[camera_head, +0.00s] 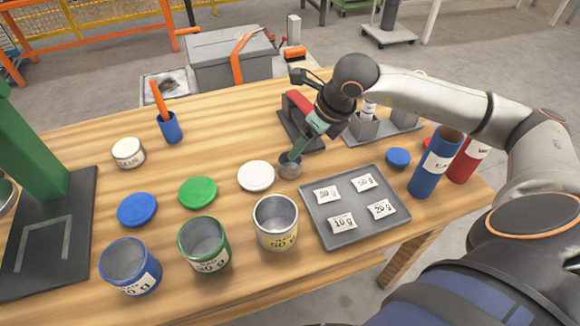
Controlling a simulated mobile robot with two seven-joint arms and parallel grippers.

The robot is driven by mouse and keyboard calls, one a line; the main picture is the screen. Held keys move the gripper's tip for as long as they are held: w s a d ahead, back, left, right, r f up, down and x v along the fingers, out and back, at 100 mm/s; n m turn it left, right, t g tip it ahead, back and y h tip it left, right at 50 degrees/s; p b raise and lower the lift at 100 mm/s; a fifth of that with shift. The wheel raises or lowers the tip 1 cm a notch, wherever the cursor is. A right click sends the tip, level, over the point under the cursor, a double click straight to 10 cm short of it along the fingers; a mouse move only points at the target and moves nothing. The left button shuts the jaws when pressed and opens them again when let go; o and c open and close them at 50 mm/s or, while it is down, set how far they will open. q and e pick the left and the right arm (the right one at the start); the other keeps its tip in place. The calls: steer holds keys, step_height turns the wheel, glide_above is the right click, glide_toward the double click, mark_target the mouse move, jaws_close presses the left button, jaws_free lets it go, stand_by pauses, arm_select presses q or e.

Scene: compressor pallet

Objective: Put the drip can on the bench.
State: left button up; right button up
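A small grey metal can (290,166), which I take for the drip can, is at the middle of the wooden bench (335,265), just right of a white lid. My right gripper (296,152) reaches down to it from the upper right, with its teal fingers at the can's rim. The fingers look closed on the rim, partly hiding it. The can looks upright; I cannot tell whether its base touches the bench. My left gripper is not in view.
Blue (131,267), green (204,245) and yellow-label (276,222) open cans stand in front, with blue (137,209), green (198,192) and white (256,176) lids behind. A grey tray (322,237) with labelled cards lies right. Blue (436,163) and red (468,158) cylinders stand beyond.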

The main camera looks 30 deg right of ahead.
glide_toward(290, 165)
steer(key=shift+s+a+f, duration=0.15)
steer(key=shift+a, duration=0.25)
steer(key=shift+s+a+f, duration=0.1)
steer(key=shift+s+a, duration=0.05)
steer(key=shift+a, duration=0.2)
steer(key=shift+p+x, duration=0.4)
steer(key=shift+x, duration=2.4)
steer(key=shift+d, duration=0.15)
steer(key=shift+c, duration=0.2)
steer(key=c, duration=1.2)
steer(key=shift+r, duration=0.1)
steer(key=shift+w+r, duration=0.1)
